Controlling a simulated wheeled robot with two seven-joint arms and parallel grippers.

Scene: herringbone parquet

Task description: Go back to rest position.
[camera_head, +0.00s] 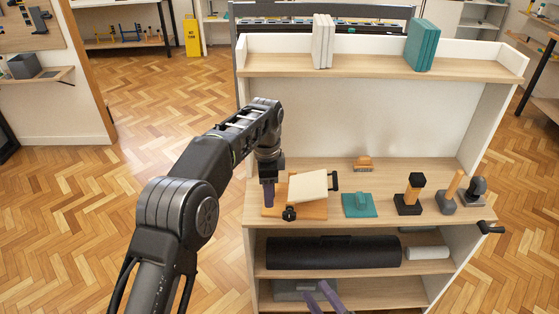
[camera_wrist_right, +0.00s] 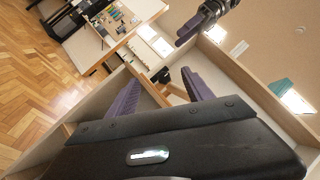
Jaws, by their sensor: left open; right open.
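My left gripper (camera_head: 269,196) points down over the left end of a wooden base with a tilted pale board (camera_head: 307,187) on the shelf's middle level. My left gripper also shows in the right wrist view (camera_wrist_right: 200,25) at the top. My right gripper (camera_head: 316,289) is low in front of the shelf, with two purple fingers at the picture's bottom. In the right wrist view its fingers (camera_wrist_right: 160,78) are spread with nothing gripped between them.
The shelf unit (camera_head: 350,114) carries a teal block (camera_head: 360,204), black-topped stand (camera_head: 410,195), and wooden-handled tool (camera_head: 452,192). A black roll (camera_head: 333,252) lies below. White books (camera_head: 322,41) and teal books (camera_head: 422,45) stand on top. Parquet (camera_head: 140,110) is clear at left.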

